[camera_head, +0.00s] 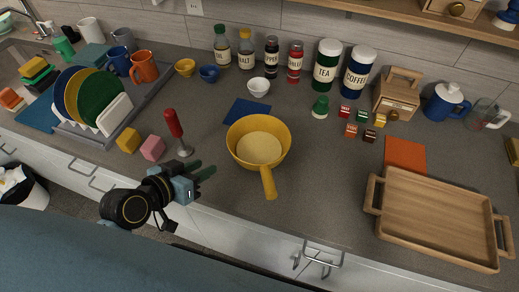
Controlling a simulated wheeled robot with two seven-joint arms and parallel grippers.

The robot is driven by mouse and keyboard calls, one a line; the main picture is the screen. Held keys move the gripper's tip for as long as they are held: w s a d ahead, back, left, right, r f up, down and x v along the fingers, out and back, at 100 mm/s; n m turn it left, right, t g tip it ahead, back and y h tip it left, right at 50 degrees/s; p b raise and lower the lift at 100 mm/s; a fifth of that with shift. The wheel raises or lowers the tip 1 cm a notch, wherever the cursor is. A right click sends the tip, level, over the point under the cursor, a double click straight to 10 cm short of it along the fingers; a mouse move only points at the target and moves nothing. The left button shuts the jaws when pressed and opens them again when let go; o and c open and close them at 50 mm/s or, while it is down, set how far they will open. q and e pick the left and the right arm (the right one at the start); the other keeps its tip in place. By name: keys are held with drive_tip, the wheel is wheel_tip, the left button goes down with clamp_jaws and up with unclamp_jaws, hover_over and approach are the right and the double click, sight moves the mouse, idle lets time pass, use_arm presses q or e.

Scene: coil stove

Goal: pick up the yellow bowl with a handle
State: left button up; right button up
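The yellow bowl with a handle (258,147) stands upright on the grey counter near the middle of the head view. Its handle (268,183) points toward the front edge of the counter. My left gripper (207,170) is to the left of the bowl and near the counter's front edge, apart from the bowl. Its two dark fingers point right toward the bowl, look slightly spread, and have nothing between them. My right gripper is not in view.
A red-handled utensil (174,125), a pink block (152,148) and a yellow block (128,140) are left of the bowl. A blue mat (247,110) and white bowl (258,87) are behind it. A wooden tray (435,214) is at right. Counter between bowl and tray is clear.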

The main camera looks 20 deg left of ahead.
use_arm(q)
drive_tip(key=shift+n+t+y, duration=0.3)
drive_tip(key=shift+n+t, duration=0.1)
drive_tip(key=shift+t, duration=0.4)
drive_tip(key=shift+w+a+r+p+x, duration=0.25)
drive_tip(key=shift+r+x, duration=0.15)
drive_tip(key=shift+x, duration=1.8)
drive_tip(key=shift+w+a+r+p+x, duration=0.2)
drive_tip(key=shift+a+r+x, duration=0.15)
drive_tip(key=shift+x, duration=1.85)
drive_tip(key=shift+w+a+r+p+x, duration=0.25)
drive_tip(key=shift+r+x, duration=0.2)
drive_tip(key=shift+x, duration=1.75)
clamp_jaws()
drive_tip(key=shift+s, duration=0.1)
drive_tip(key=shift+d+f, duration=0.1)
